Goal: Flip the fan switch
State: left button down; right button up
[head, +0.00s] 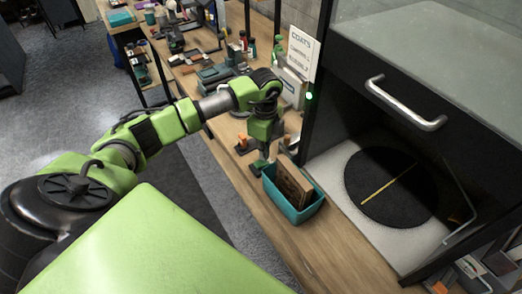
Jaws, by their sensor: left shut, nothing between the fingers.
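A small green light (309,96) glows on the dark front post of the booth (318,80), next to a white sign. It may belong to the fan switch; I cannot make out a switch lever or button. My left arm reaches in from the left over the workbench. My left gripper (261,162) points down, shut and empty, just behind the teal bin and to the left of the green light. Its fingertips are small and partly hard to tell from the things behind. My right gripper is not in view.
A teal bin (293,212) holding a brown board (294,185) stands on the wooden bench (330,250). The booth holds a black disc (375,185) and has a metal handle (405,106) above. A white sign (301,50) and bottles stand behind.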

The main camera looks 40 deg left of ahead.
aim_at(264, 162)
pick_arm(q)
jog(key=shift+r+p, duration=1.85)
jog(key=shift+r, duration=0.9)
jog(key=shift+f, duration=0.1)
